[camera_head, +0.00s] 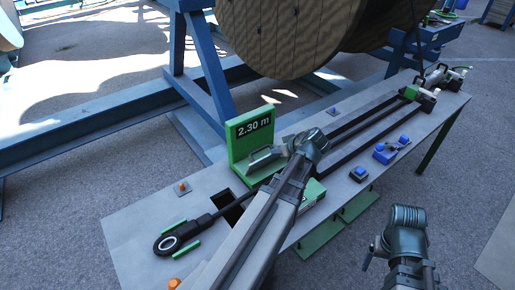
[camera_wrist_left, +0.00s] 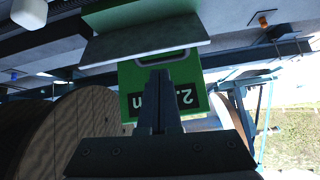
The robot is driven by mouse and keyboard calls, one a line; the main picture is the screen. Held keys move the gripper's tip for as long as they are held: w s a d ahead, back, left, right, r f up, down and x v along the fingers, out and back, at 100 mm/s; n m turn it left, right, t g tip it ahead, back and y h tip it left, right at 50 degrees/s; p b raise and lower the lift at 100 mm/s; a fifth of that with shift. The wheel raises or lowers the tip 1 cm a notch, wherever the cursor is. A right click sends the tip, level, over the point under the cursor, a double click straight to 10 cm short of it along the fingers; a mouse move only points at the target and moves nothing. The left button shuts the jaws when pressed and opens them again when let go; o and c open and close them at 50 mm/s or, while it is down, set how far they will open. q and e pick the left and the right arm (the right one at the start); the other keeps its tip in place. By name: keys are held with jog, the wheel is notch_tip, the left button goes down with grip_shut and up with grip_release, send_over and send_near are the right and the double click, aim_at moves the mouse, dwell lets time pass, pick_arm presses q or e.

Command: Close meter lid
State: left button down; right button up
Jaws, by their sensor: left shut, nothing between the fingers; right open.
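The green meter (camera_head: 240,142) stands on the bench, with a dark display reading 2.30 m on its upright panel. In the left wrist view the panel (camera_wrist_left: 128,78) appears upside down. I cannot tell the lid's exact angle. My left gripper (camera_wrist_left: 159,75) is shut and empty, its tips close to the handle; contact is unclear. My right gripper (camera_head: 369,261) is open, off the bench at lower right; its fingers are barely visible.
A large wooden reel (camera_head: 290,35) on a blue frame stands behind the bench (camera_head: 135,225). A black cable end (camera_head: 168,244) lies at left between green guides. Blue clamps (camera_head: 388,152) are at right. My left arm hides part of the meter.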

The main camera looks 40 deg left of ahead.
pick_arm(q)
jog(key=shift+n+y, duration=0.3)
jog(key=shift+n, duration=0.5)
jog(key=shift+a+r+b+x, duration=0.35)
jog(key=shift+b+x, duration=0.75)
jog(key=shift+x, duration=0.85)
jog(key=shift+a+r+b+x, duration=0.35)
jog(key=shift+b+x, duration=0.75)
jog(key=shift+x, duration=0.85)
jog(key=shift+a+r+b+x, duration=0.3)
jog(key=shift+b+x, duration=0.8)
jog(key=shift+x, duration=0.85)
jog(key=shift+s, duration=0.1)
